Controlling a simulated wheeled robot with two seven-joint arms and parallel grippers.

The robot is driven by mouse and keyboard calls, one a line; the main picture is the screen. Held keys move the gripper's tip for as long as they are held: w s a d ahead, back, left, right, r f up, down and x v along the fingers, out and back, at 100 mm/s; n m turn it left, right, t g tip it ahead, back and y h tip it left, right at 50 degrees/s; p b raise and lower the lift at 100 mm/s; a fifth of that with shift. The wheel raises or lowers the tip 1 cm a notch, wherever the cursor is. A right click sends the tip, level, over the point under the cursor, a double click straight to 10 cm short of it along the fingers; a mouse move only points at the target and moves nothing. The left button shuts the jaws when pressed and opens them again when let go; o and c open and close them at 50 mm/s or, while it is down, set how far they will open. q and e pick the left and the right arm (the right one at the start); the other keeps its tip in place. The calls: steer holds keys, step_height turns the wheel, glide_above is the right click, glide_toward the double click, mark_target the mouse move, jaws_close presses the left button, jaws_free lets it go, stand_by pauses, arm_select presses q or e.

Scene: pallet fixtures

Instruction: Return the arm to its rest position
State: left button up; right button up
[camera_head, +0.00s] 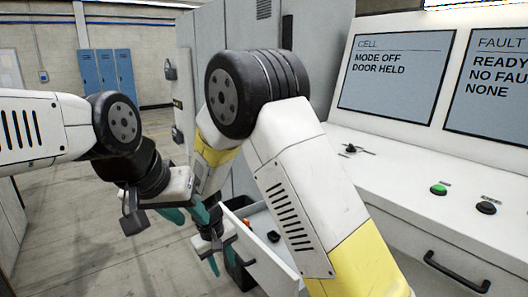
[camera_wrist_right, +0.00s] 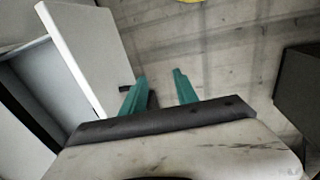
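My left gripper (camera_head: 188,217) comes in from the left in the head view. My right gripper (camera_head: 222,262) is lower, beside an open white drawer (camera_head: 284,272), and partly hidden by my right arm. In the right wrist view my right gripper (camera_wrist_right: 160,76) has its two teal fingers apart and empty, above bare floor. The white drawer panel (camera_wrist_right: 84,50) stands to the left of the fingers there. My right arm is folded upward across the middle of the head view.
A console with two screens (camera_head: 397,75) fills the right, with a green button (camera_head: 439,189), a black knob (camera_head: 486,208) and a handle (camera_head: 456,272). The drawer holds small red and black items. Blue lockers (camera_head: 106,74) are far back; the left floor is clear.

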steer(key=s+d+r+m+t+y, duration=0.1)
steer(key=d+r+m+y, duration=0.1)
steer(key=d+r, duration=0.6)
steer(key=s+d+r+m+y, duration=0.1)
steer(key=d+r+m, duration=0.1)
steer(key=d+r, duration=0.55)
steer(key=s+d+r+m+t, duration=0.2)
steer(key=s+d+r+t, duration=0.2)
steer(key=s+d+r, duration=0.6)
steer(key=shift+s+d+r+m+y, duration=0.2)
steer(key=shift+s+r+m+y, duration=0.15)
steer(key=shift+s+r, duration=0.6)
steer(key=shift+s+f, duration=0.15)
steer(key=shift+f, duration=0.1)
stand_by(1.5)
